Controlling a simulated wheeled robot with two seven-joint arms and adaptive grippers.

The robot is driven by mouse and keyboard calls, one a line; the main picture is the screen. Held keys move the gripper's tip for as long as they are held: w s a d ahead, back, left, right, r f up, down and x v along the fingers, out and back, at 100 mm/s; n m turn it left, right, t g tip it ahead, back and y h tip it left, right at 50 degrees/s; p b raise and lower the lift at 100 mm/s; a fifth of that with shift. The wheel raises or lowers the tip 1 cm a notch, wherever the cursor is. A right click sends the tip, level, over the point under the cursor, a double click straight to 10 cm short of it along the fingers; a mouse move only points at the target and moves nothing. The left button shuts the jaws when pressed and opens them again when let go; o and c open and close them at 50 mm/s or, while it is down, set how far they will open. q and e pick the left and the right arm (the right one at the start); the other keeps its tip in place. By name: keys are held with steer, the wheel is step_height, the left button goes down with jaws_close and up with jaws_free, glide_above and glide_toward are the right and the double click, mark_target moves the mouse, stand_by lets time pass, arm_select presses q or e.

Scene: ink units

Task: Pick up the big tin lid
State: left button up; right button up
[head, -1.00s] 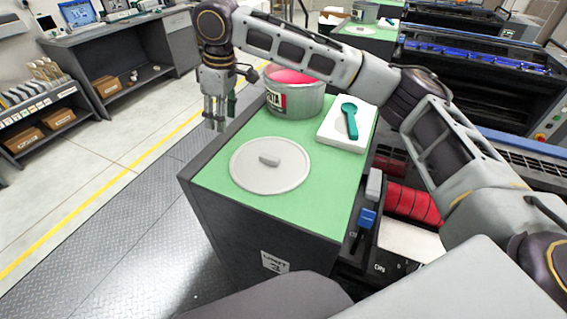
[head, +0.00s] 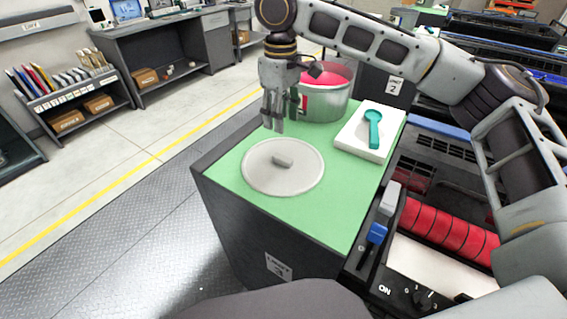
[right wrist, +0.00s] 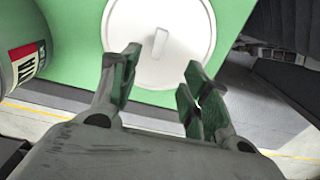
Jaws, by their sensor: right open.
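The big tin lid (head: 258,175) is a round, light grey disc with a small raised bar handle (head: 283,160) in its middle. It lies flat on the green top of the cabinet (head: 340,215). It also shows in the right wrist view (right wrist: 185,40), beyond the fingertips, with its handle between and past them. My right gripper (head: 273,126) is open and empty, pointing down above the far side of the lid, apart from it. Its green-padded fingers show in the right wrist view (right wrist: 158,85). My left gripper is not in view.
A big tin (head: 328,103) of pink-red ink stands behind the lid, close to my right gripper. A white slab (head: 352,142) with a teal spoon (head: 374,128) lies to the right. A press with red rollers (head: 440,226) adjoins the cabinet's right side. Floor lies open to the left.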

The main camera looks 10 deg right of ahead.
glide_above(283, 157)
steer(key=shift+a+f, duration=0.15)
steer(key=shift+f, duration=1.85)
steer(key=shift+a+f, duration=0.15)
steer(key=shift+f, duration=1.85)
steer(key=shift+f, duration=0.1)
steer(key=shift+d+f, duration=0.2)
steer(key=shift+f, duration=1)
steer(key=shift+f+b, duration=0.3)
steer(key=shift+f, duration=1)
steer(key=shift+c, duration=0.3)
jaws_close()
